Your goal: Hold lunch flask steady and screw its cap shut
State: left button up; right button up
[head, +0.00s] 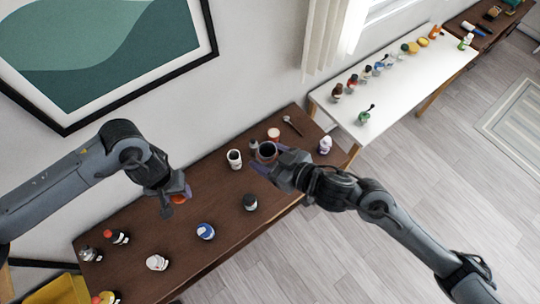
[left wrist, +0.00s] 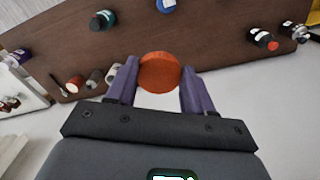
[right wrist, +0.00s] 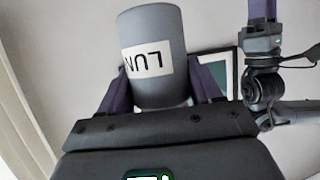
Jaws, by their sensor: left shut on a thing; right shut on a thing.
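The lunch flask (head: 267,150) is a grey cylinder with a white label and a dark open top in the head view. My right gripper (head: 268,161) is shut around its body. In the right wrist view the flask (right wrist: 152,58) sits between the purple fingers, its label lettering upside down and partly visible. I cannot tell whether its base touches the table. The round orange cap (left wrist: 159,72) is between the fingers of my left gripper (left wrist: 159,84), which is shut on it. In the head view my left gripper (head: 178,193) is above the table, left of the flask and apart from it.
The brown table (head: 215,185) carries a white cup (head: 234,159) and an orange-topped jar (head: 273,134) near the flask. A dark-lidded jar (head: 250,202), a blue-and-white jar (head: 206,231) and a white item (head: 157,262) stand toward the front. A white table (head: 390,90) is behind right.

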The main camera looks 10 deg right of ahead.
pick_arm(q)
jog(key=w+d+r+m, duration=0.3)
jog(key=d+r+m, duration=0.2)
jog(key=d+m, duration=0.3)
jog(key=m, duration=2.4)
send_near(267, 160)
jog(key=shift+w+d+r, duration=0.1)
jog(key=shift+w, duration=0.55)
jog(key=shift+w+d+r, duration=0.1)
jog(key=shift+w, duration=0.55)
jog(key=shift+a+f, duration=0.1)
jog(key=shift+f, duration=1.9)
